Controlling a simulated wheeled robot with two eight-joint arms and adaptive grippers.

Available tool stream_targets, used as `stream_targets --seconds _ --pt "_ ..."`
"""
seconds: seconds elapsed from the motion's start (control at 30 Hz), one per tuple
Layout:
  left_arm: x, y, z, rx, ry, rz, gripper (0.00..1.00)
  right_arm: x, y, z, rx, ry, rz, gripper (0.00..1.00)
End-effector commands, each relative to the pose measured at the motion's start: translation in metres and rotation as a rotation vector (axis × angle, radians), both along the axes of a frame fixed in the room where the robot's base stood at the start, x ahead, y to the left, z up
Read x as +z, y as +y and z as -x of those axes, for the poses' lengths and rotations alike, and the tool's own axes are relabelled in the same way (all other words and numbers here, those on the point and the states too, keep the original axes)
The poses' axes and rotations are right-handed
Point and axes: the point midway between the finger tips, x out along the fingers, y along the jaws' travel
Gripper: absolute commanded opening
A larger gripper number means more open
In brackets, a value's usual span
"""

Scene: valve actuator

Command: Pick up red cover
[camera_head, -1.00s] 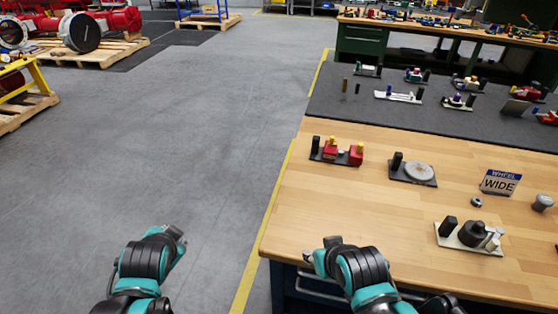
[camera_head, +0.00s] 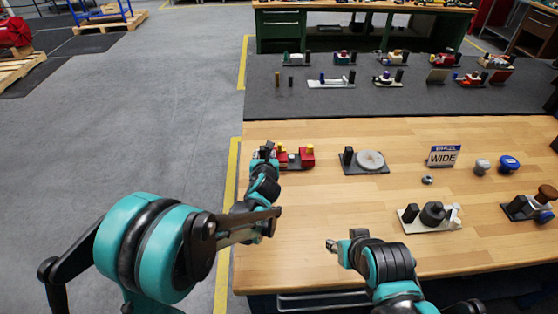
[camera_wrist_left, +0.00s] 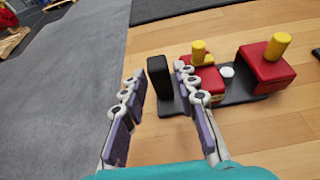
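Two red covers with yellow knobs sit on a dark plate at the left of the wooden table. In the left wrist view, one red cover (camera_wrist_left: 209,80) is nearer the gripper and partly hidden by a finger; the other red cover (camera_wrist_left: 266,68) stands further right. A black upright block (camera_wrist_left: 159,84) stands at the plate's left end. My left gripper (camera_wrist_left: 158,72) is open and empty; the black block appears between its fingers. In the head view my left gripper (camera_head: 268,152) overlaps the assembly, and the right-hand red cover (camera_head: 307,156) shows. My right gripper (camera_head: 332,246) is over the front table edge, its fingers unclear.
A dark mat (camera_head: 300,100) with several assemblies lies behind. Bare wood (camera_head: 320,205) lies between my arms.

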Motion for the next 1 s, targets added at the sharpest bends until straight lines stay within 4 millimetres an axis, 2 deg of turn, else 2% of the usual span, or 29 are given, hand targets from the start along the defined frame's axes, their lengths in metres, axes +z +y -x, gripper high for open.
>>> stream_targets --seconds 0.23,0.33,0.57,0.6,0.7,1.0 --pt "-0.022 0.002 -0.026 0.003 0.001 0.002 0.29 -0.020 0.000 0.000 0.000 0.000 0.000 0.40" --pt "-0.026 0.002 -0.040 0.002 0.002 0.004 0.29 -0.024 0.000 0.000 0.000 0.000 0.000 0.40" --pt "-0.025 0.002 -0.044 0.001 0.001 0.004 0.29 -0.023 0.000 0.000 0.000 0.000 0.000 0.40" --pt "-0.025 0.002 -0.044 0.001 0.001 0.004 0.27 -0.023 0.000 0.000 0.000 0.000 0.000 0.40" --pt "-0.025 0.002 -0.044 0.001 0.002 0.004 0.00 -0.023 0.000 0.000 0.000 0.000 0.000 0.40" --pt "-0.024 0.001 -0.044 0.001 0.001 0.005 0.00 -0.023 0.000 0.000 0.000 0.000 0.000 0.40"
